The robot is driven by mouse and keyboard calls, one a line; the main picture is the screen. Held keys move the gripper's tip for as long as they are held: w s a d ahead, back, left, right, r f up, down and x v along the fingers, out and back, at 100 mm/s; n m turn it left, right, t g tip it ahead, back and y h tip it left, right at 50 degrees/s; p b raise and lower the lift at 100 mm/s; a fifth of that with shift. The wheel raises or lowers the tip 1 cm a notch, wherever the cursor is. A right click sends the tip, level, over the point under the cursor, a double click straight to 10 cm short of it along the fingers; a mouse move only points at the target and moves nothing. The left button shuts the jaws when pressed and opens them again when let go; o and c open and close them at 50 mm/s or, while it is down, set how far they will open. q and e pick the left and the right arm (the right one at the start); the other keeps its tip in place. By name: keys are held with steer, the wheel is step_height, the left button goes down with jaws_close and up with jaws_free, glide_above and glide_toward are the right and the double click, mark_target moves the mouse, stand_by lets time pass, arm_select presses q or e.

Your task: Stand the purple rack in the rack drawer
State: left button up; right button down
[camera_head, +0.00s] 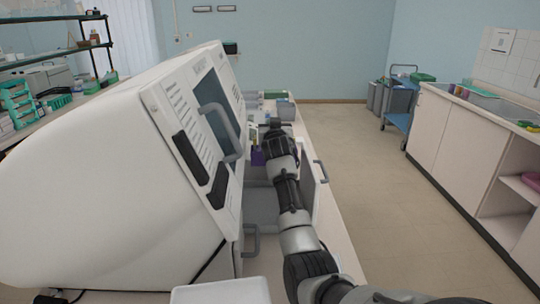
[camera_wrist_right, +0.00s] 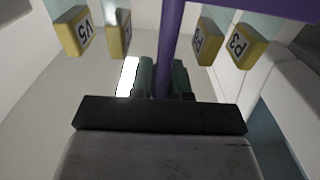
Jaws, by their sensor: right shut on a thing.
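The purple rack (camera_head: 257,157) shows in the head view as a small purple patch beside my right gripper. In the right wrist view its purple bar (camera_wrist_right: 172,45) runs between my fingers. Slides with yellow lettered ends (camera_wrist_right: 238,45) hang on both sides of it. My right gripper (camera_wrist_right: 160,78) is shut on the rack and holds it over a pale grey space. In the head view an open drawer (camera_head: 263,207) with a grey inside sticks out of the white machine, under my right arm. My arm hides much of the drawer and rack. My left gripper is out of view.
The large white machine (camera_head: 110,180) fills the left, with a handled window (camera_head: 218,125). The drawer's outer handle (camera_head: 320,172) is right of my arm. Containers (camera_head: 286,110) stand on the bench beyond. Open floor (camera_head: 400,210) lies to the right.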

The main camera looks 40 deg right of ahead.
mark_target(257, 160)
steer(key=s+a+f+p, duration=0.2)
steer(key=s+a+f, duration=0.1)
steer(key=f, duration=0.4)
steer(key=shift+a, duration=0.6)
steer(key=shift+f+b, duration=0.6)
steer(key=c, duration=1.1)
jaws_free()
